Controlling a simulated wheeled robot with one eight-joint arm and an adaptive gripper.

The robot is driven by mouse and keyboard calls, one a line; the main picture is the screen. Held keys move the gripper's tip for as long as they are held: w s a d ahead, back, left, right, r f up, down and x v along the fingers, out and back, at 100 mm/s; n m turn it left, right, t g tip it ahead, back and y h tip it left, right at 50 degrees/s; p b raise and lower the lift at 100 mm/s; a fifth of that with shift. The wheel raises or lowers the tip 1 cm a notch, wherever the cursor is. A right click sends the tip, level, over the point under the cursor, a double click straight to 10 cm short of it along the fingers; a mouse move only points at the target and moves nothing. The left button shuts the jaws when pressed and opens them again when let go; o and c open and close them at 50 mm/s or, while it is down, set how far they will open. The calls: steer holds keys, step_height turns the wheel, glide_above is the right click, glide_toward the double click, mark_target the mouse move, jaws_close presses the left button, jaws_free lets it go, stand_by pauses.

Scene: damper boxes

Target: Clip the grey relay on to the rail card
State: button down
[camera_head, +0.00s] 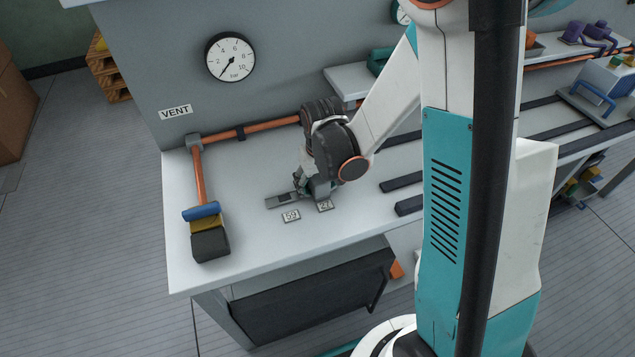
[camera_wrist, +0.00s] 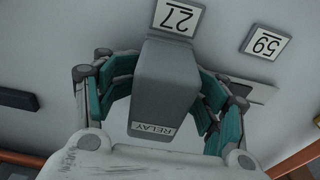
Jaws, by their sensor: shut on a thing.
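The grey relay (camera_wrist: 165,85), a block with a white RELAY label, sits between the teal fingers of my gripper (camera_wrist: 158,98) in the wrist view. My gripper is shut on it. In the head view my gripper (camera_head: 317,188) is low over the bench, and the relay is mostly hidden by it. The rail card (camera_head: 281,201) is a flat grey strip on the bench, reaching out left of my gripper. In the wrist view its end (camera_wrist: 262,92) shows right of the relay. Whether the relay touches the card cannot be told.
Number plates 59 (camera_head: 291,216) and 27 (camera_head: 325,206) lie in front of the card. A copper pipe (camera_head: 199,175) with a blue-handled valve (camera_head: 201,211) stands at the left of the bench. Dark rails (camera_head: 402,182) lie to the right. The bench's left middle is clear.

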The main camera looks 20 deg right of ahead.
steer(key=shift+c, duration=1.2)
jaws_free()
steer(key=shift+s+f, duration=0.1)
steer(key=shift+f, duration=0.05)
steer(key=shift+r, duration=0.25)
